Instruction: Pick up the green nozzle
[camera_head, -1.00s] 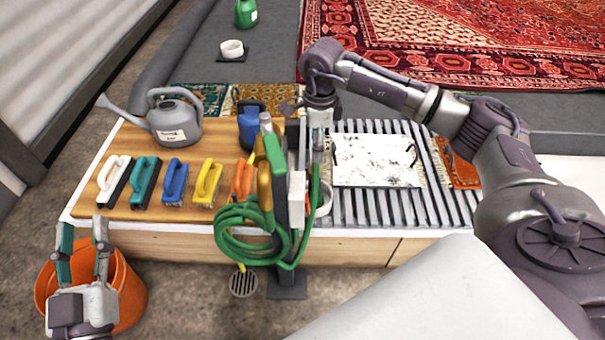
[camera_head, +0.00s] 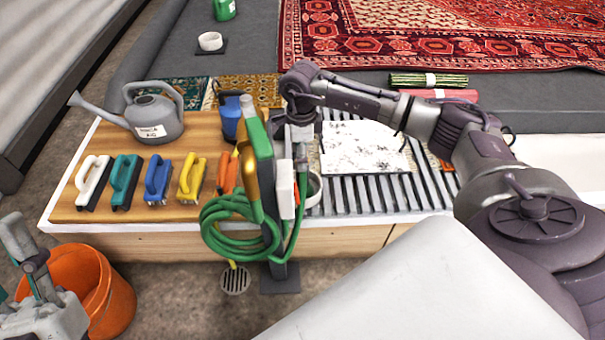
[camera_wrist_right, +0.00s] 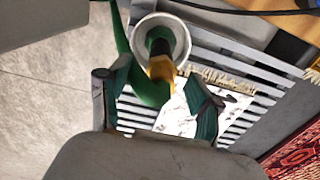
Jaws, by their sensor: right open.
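The green nozzle (camera_wrist_right: 150,90) shows in the right wrist view as a green body with a yellow part (camera_wrist_right: 162,70), in front of a round white cup (camera_wrist_right: 178,28). I cannot tell whether the cup holds it. My right gripper (camera_wrist_right: 157,100) is open, its dark green-padded fingers on either side of the nozzle. I see no clear grip or contact. In the head view the post and hose hide the nozzle and most of this gripper; the white cup (camera_head: 314,190) shows beside the post. My left gripper (camera_head: 28,255) is partly cut off at the left edge, over an orange bucket.
A post (camera_head: 279,200) with a coiled green hose (camera_head: 225,240) stands before the bench. Several coloured brushes (camera_head: 125,180), a grey watering can (camera_head: 150,120) and a blue container (camera_head: 231,115) stand on the wooden board. A white sheet (camera_head: 365,147) lies on the slats. The orange bucket (camera_head: 105,295) stands at left.

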